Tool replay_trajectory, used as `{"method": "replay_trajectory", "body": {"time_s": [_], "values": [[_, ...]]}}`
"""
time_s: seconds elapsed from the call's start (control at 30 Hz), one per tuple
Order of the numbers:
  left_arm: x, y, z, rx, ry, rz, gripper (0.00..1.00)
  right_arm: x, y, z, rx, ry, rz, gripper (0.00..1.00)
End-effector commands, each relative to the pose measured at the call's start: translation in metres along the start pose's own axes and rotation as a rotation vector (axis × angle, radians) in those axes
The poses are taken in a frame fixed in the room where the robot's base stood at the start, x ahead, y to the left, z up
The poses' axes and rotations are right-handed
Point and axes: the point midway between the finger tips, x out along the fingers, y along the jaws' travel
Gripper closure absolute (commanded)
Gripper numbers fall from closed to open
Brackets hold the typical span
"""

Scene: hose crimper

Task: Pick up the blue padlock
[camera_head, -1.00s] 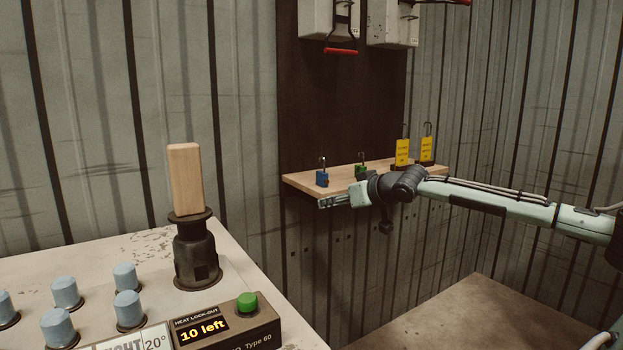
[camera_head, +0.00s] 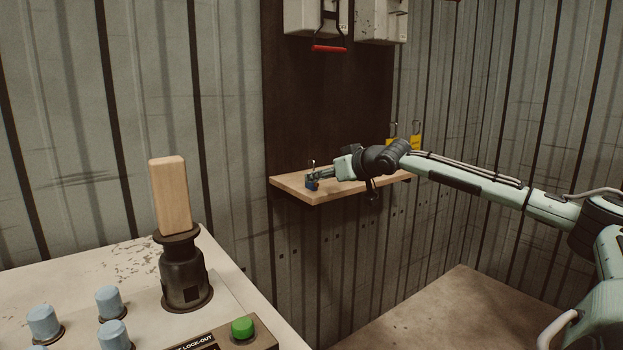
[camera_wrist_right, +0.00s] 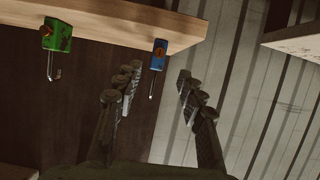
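The blue padlock (camera_head: 311,183) stands near the left end of the wooden shelf (camera_head: 320,197), shackle up. My right gripper (camera_head: 317,178) is beside it, reaching in from the right at shelf height. In the right wrist view, the picture is inverted and the blue padlock (camera_wrist_right: 159,54) shows just beyond the fingertips. Its shackle lies in the gap between the two fingers of my right gripper (camera_wrist_right: 156,80), which are spread and hold nothing. The fingers appear apart from the padlock. My left gripper is out of view.
A green padlock (camera_wrist_right: 56,36) is on the shelf, hidden behind my arm in the head view. A red-handled switch box (camera_head: 328,48) hangs above. A control console (camera_head: 110,265) stands at lower left.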

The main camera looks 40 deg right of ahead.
Motion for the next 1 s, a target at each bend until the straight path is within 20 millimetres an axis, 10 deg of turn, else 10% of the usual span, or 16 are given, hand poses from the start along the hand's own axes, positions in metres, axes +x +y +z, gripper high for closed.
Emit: {"method": "replay_trajectory", "body": {"time_s": [0.67,1.0], "values": [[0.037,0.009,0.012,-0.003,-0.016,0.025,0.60,0.048,0.005,0.004,0.000,-0.002,-0.002,0.60],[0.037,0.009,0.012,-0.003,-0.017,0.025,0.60,0.047,0.005,0.004,0.000,-0.002,-0.002,1.00]]}}
